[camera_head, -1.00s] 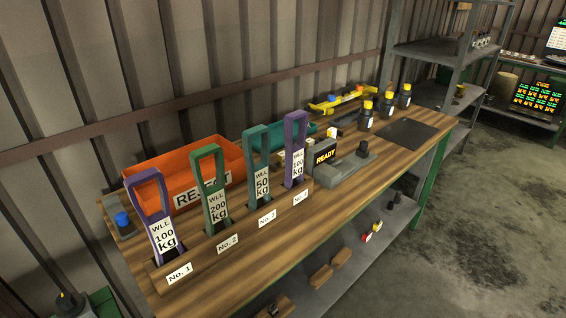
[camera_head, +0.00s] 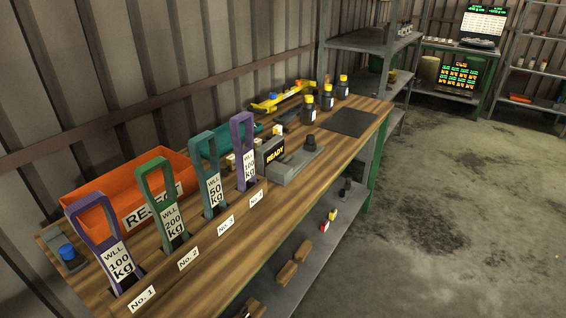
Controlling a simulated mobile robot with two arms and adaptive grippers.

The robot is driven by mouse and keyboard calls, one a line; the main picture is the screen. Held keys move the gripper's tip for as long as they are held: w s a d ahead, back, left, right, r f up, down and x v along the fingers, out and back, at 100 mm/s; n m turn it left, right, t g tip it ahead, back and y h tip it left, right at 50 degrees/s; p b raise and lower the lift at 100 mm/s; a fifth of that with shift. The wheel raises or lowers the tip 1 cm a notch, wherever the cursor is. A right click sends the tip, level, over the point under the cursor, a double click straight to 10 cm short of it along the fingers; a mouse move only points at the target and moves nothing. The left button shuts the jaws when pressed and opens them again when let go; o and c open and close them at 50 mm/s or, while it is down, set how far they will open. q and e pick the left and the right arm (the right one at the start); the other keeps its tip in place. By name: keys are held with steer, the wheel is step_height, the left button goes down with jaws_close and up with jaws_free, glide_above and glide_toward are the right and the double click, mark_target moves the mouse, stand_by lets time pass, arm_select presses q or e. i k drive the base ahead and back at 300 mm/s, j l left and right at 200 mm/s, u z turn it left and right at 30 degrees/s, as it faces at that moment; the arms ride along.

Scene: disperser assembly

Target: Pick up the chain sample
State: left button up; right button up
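Several upright loop-shaped tags stand in a row in slots along the workbench's near side. A purple tag (camera_head: 115,254) reads WLL 100 kg above No. 1. A green tag (camera_head: 169,212) reads WLL 200 kg above No. 2. A teal tag (camera_head: 213,188) reads WLL 50 kg above No. 3. Another purple tag (camera_head: 248,167), marked WLL 100, stands last in the row. I cannot tell any of them as the chain sample, and no loose chain is clearly visible. Neither of my grippers is in view.
An orange REJECT bin (camera_head: 92,188) stands behind the tags. A grey READY device (camera_head: 290,165), dark yellow-capped bottles (camera_head: 309,110) and a yellow tool (camera_head: 278,98) are further along the workbench (camera_head: 315,170). Grey shelving (camera_head: 368,40) stands beyond. The concrete floor at right is clear.

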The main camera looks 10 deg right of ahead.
mark_target(231, 161)
steer(key=u, duration=0.5)
steer(key=i+l+u, duration=0.1)
steer(key=l+u, duration=0.65)
steer(key=u, duration=0.15)
steer(key=l+u, duration=0.45)
steer(key=k+l+u, duration=0.1)
steer(key=l+u, duration=0.35)
